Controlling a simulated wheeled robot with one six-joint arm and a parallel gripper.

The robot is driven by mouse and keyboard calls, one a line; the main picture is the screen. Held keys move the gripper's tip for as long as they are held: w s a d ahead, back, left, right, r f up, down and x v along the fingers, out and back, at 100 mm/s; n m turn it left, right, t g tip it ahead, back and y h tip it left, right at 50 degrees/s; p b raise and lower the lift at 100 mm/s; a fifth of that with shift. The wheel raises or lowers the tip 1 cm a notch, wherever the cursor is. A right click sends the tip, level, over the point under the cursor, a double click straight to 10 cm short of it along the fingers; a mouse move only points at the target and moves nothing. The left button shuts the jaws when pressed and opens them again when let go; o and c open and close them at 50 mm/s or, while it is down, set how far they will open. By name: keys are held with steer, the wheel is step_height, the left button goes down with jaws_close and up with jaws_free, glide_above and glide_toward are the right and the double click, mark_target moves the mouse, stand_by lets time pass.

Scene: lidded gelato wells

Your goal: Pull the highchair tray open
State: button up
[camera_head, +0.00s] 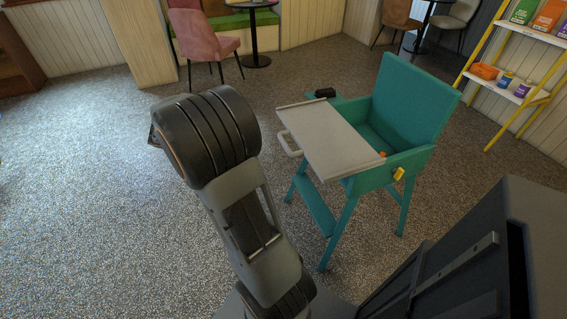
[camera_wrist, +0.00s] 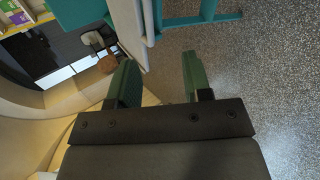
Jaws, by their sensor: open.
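The teal highchair (camera_head: 405,110) stands upright right of centre in the head view. Its pale grey tray (camera_head: 330,140) lies level across the front of the seat. A white loop handle (camera_head: 289,144) sticks out from the tray's front edge. In the wrist view, my gripper (camera_wrist: 159,62) is open, with two green fingers and nothing between them. A white bar, seemingly the handle (camera_wrist: 149,24), shows just beyond the fingertips, nearer the left finger. I see no contact. Teal chair parts (camera_wrist: 200,18) show at the top. My gripper is not visible in the head view.
A pink chair (camera_head: 203,40) and a round dark table (camera_head: 254,35) stand at the back. A yellow-framed shelf (camera_head: 520,92) holds boxes and tins at the right. The speckled floor (camera_head: 90,200) left of the highchair is clear.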

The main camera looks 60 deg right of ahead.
mark_target(285, 142)
steer(key=w+d+f+m+g+h+b, duration=0.25)
steer(key=d+f+g+b, duration=0.2)
steer(key=d+f, duration=0.4)
steer(key=shift+n+t+h, duration=0.25)
steer(key=shift+t+h, duration=0.3)
steer(key=shift+h, duration=0.1)
steer(key=b+x, duration=0.2)
steer(key=x, duration=1.2)
steer(key=shift+s+d+r, duration=0.1)
steer(key=shift+s+r, duration=0.05)
steer(key=shift+s, duration=0.05)
steer(key=shift+c, duration=0.3)
jaws_close()
